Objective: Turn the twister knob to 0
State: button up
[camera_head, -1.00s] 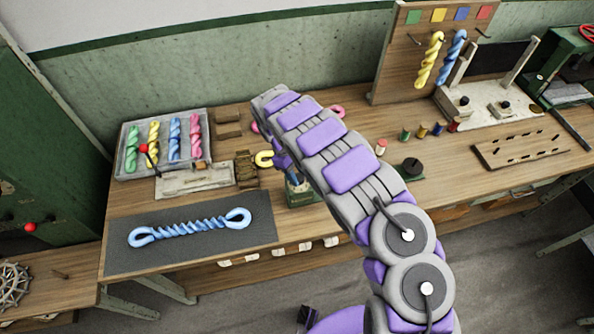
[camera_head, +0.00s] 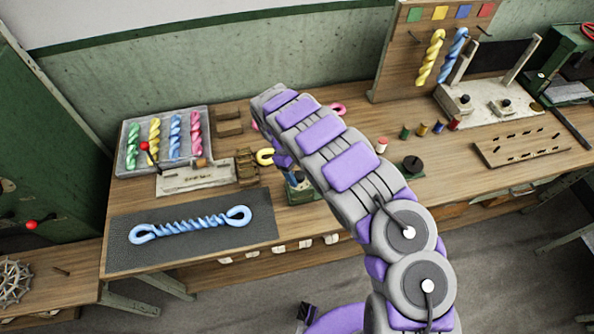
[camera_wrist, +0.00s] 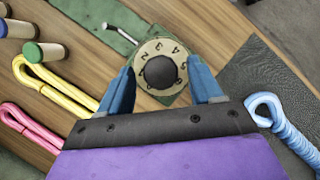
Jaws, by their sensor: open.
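The twister knob is a dark round knob (camera_wrist: 160,72) on a cream dial (camera_wrist: 171,50) with numbers round it, in the wrist view. A 5, 4 and 3 show on its upper right. The dial sits on a green base (camera_wrist: 112,20) with a metal crank rod. My gripper (camera_wrist: 164,84) is open, with one blue finger to each side of the dial and the knob between them. I cannot tell whether the fingers touch it. In the head view my arm hides the knob, and only part of the green twister (camera_head: 300,190) shows below it.
A blue twisted skein (camera_head: 190,226) lies on a dark mat (camera_head: 130,254) to the left. Yellow (camera_wrist: 52,84) and pink (camera_wrist: 30,128) skeins lie near the twister. A tray (camera_head: 122,172) of coloured skeins stands at the back left. Spools (camera_head: 422,130) and a black-knobbed item (camera_head: 412,164) stand at the right.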

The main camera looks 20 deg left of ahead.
jog(key=p+v, duration=0.1)
jog(key=v, duration=1.6)
jog(key=shift+w+r, duration=0.1)
jog(key=shift+r, duration=0.05)
dwell(0.3)
jog(key=w+d+r+m+b, duration=0.2)
jog(key=d+r+m, duration=0.35)
jog(key=d, duration=0.75)
jog(key=s+d+r+m+g+b, duration=0.1)
jog(key=s+d+r+m, duration=0.2)
jog(key=d, duration=0.5)
jog(key=s+d+r+b, duration=0.2)
jog(key=s+d+r, duration=0.15)
jog(key=d, duration=0.35)
jog(key=s+d+f+m+y+b, duration=0.1)
jog(key=s+d+f+m, duration=0.1)
jog(key=s, duration=0.8)
jog(key=s+d+f+m+y+b, duration=0.2)
jog(key=s+d+f, duration=0.1)
jog(key=s, duration=0.7)
jog(key=s+d+f+m+y+b, duration=0.1)
jog(key=s+d, duration=0.4)
jog(key=s, duration=0.5)
jog(key=shift+s+f+m+b, duration=0.25)
jog(key=shift+f+m+b, duration=0.05)
jog(key=shift+f+m, duration=0.6)
